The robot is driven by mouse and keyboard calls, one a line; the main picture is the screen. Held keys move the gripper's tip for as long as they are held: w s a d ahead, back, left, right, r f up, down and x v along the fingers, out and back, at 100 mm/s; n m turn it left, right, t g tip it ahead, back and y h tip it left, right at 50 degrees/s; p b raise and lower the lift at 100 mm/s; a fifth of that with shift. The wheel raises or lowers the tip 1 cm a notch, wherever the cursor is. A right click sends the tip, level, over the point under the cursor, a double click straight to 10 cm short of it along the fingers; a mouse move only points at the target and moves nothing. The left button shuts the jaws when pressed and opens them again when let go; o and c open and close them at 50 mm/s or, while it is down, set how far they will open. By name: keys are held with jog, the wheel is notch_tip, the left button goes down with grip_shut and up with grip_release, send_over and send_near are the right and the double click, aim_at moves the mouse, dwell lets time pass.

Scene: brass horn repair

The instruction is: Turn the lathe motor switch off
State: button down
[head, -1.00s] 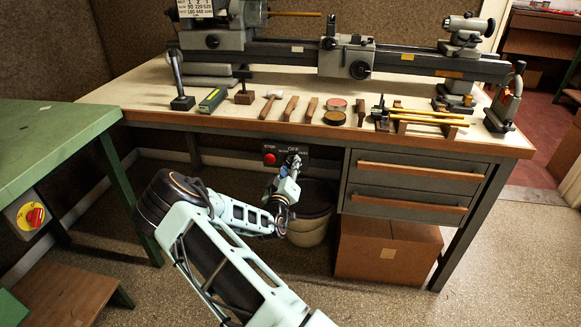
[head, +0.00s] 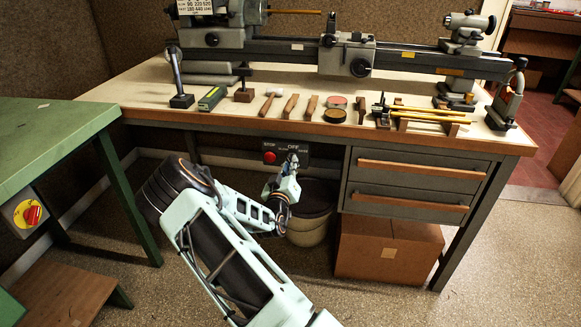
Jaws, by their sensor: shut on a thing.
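The lathe (head: 345,52) stands along the back of the workbench. Its dark switch panel (head: 270,146) hangs under the bench's front edge, left of the drawers. The panel carries a red stop button (head: 270,157) and a label reading OFF above the motor switch. My gripper (head: 292,161) is at the right part of the panel, over the motor switch, and is shut on it. The gripper covers most of the switch, so its exact angle cannot be told.
Hand tools, tins and yellow rods lie along the bench front (head: 330,127). A bin (head: 308,230) stands below the panel, with a cardboard box (head: 388,250) to its right. A green table (head: 50,140) with a red and yellow switch (head: 29,214) is at the left.

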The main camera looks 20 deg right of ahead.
jog(key=shift+f+m+b, duration=0.1)
jog(key=shift+m+b, duration=2.05)
jog(key=shift+m, duration=0.65)
jog(key=c, duration=2)
grip_release()
jog(key=v, duration=1.2)
